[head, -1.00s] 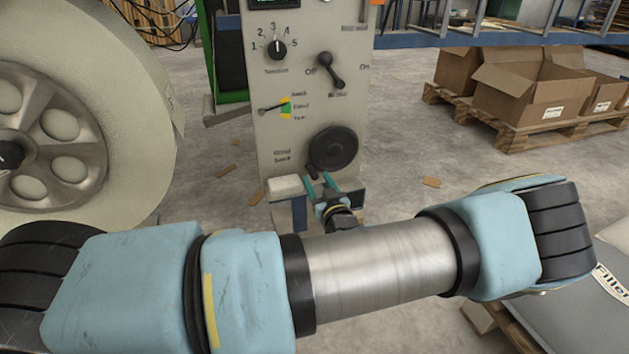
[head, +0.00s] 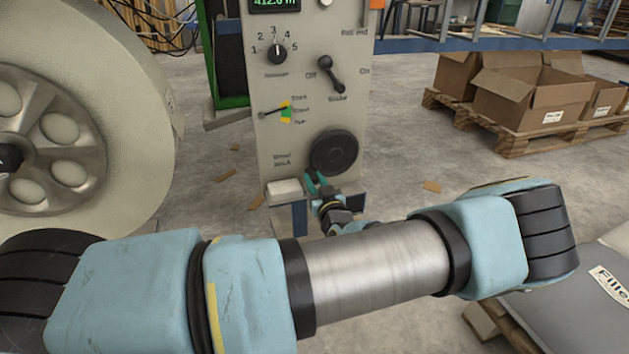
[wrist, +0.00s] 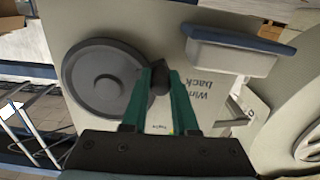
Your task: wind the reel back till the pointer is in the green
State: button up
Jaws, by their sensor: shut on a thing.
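The black handwheel (head: 334,151) is on the lower part of the grey machine panel and also shows in the wrist view (wrist: 98,80). My gripper (head: 314,180) is at its lower left edge. In the wrist view my gripper's green fingers (wrist: 160,92) are shut on the wheel's dark crank knob (wrist: 158,77). The small gauge pointer (head: 272,111) points right and slightly up. Its tip looks near the border of the upper yellow band (head: 285,104) and the green band (head: 286,111); the exact spot is too small to tell. The pale reel (head: 120,120) stands at left.
A white block (head: 285,188) juts from the panel just left of my gripper and shows close by in the wrist view (wrist: 232,58). A tension dial (head: 277,54) and a lever switch (head: 331,74) sit higher. Cardboard boxes (head: 530,95) stand on a pallet at right.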

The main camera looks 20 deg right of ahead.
grip_shut()
jog(key=shift+d+f+n, duration=0.2)
jog(key=shift+f+n, duration=0.1)
jog(key=shift+n, duration=0.1)
dwell(0.9)
jog(key=s+d+f+n+b, duration=0.1)
jog(key=d+f+n+b, duration=0.1)
jog(key=d+n, duration=0.5)
jog(key=shift+d+f+n, duration=0.25)
jog(key=shift+f+n, duration=0.65)
jog(key=shift+n, duration=1.4)
jog(key=shift+d, duration=0.1)
jog(key=o, duration=0.8)
grip_release()
